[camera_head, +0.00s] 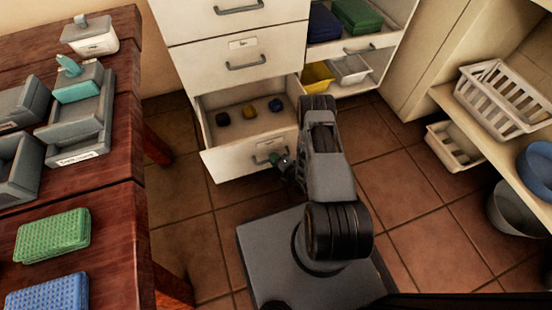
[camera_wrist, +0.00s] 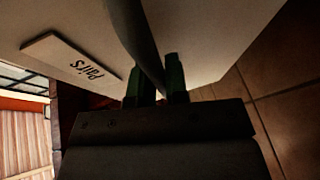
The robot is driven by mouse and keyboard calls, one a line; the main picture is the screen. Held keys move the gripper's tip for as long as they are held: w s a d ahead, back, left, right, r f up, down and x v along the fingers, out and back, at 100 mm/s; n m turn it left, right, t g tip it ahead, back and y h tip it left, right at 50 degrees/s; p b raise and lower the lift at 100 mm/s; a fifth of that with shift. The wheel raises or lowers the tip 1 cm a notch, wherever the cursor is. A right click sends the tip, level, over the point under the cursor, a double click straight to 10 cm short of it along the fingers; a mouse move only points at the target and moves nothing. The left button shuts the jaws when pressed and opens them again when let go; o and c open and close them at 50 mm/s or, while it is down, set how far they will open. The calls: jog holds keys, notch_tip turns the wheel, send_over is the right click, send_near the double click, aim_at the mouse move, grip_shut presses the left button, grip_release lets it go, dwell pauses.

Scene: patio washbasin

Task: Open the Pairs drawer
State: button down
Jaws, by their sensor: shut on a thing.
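The Pairs drawer (camera_head: 230,160) is the lowest drawer of the white cabinet and stands pulled out, its inside in view. My gripper (camera_head: 283,162) is at the drawer's front, shut on the grey bar handle (camera_wrist: 139,40). In the wrist view its green-tipped fingers (camera_wrist: 157,82) stand on both sides of the handle. In the head view the arm hides the right end of the drawer front.
Two closed drawers (camera_head: 240,55) are above. Open shelves with bins (camera_head: 350,68) stand to the right of them. A wooden table (camera_head: 110,200) with trays and sponges is at the left. A shelf with a white basket (camera_head: 505,100) is at the right. Tiled floor (camera_head: 400,190) lies clear between.

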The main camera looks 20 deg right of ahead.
jog(key=shift+s+a, duration=0.25)
jog(key=shift+s, duration=0.2)
jog(key=c, duration=1.3)
grip_release()
jog(key=shift+d, duration=0.1)
jog(key=shift+o, duration=0.8)
jog(key=shift+w+d, duration=0.1)
jog(key=shift+d, duration=0.1)
